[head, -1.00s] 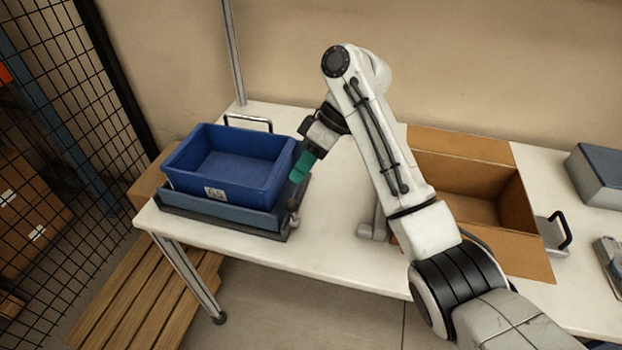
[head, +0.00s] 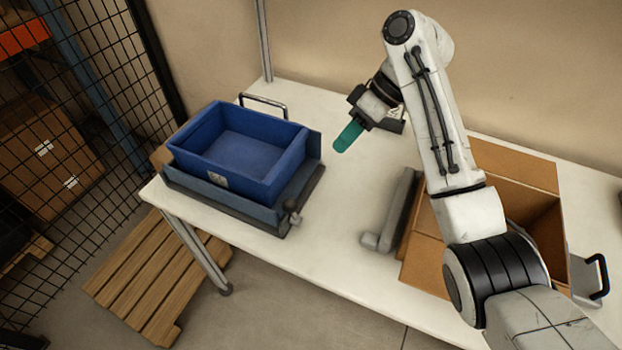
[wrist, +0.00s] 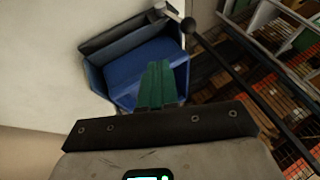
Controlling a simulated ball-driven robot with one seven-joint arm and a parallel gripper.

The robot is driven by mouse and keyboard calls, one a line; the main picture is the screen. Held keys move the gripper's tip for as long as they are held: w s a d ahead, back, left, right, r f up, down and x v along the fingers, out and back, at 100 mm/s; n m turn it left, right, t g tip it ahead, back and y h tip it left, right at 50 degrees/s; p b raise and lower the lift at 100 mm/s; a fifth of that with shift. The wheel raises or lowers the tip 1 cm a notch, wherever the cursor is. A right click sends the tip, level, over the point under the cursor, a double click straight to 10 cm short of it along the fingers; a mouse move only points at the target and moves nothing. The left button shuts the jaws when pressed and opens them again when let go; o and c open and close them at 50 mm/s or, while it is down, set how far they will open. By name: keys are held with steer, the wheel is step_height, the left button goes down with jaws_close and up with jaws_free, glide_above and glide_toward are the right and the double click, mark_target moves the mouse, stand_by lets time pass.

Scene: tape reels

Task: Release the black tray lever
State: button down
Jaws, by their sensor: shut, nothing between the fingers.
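The blue bin (head: 195,150) sits in a low dark tray (head: 235,212) at the left end of the white table. A small lever (head: 292,212) with a rounded end is at the tray's front right corner. Whether the lever is latched or released I cannot tell.
An open cardboard box (head: 425,235) stands to the right, partly behind my arm. A grey block-like fixture (head: 398,215) is beside it. A metal wire handle (head: 265,101) stands behind the bin.

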steer(key=s+a+f+p, duration=0.3)
steer(key=s+a+f, duration=0.2)
steer(key=a+f, duration=0.2)
steer(key=shift+s+a+f+p, duration=0.2)
steer(key=shift+f+p, duration=0.1)
steer(key=shift+f, duration=0.7)
steer(key=shift+w+f, duration=0.1)
